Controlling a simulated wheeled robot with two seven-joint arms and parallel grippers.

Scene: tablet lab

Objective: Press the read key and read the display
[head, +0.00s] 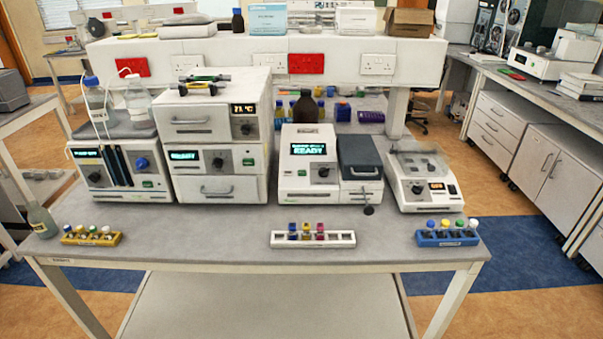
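A white bench instrument (309,176) stands mid-table with a dark grey lid (360,153) on its right side, which looks shut. Its green-lit display (309,149) shows a small upper line I cannot make out and "READY" below. Neither of my grippers is in the head view.
A white rack (345,239) with several coloured vials stands before the instrument. A yellow rack (117,240) is front left, a blue rack (425,241) front right. Stacked units (220,155) stand left, another device (422,180) right. The table front (200,235) is clear between racks.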

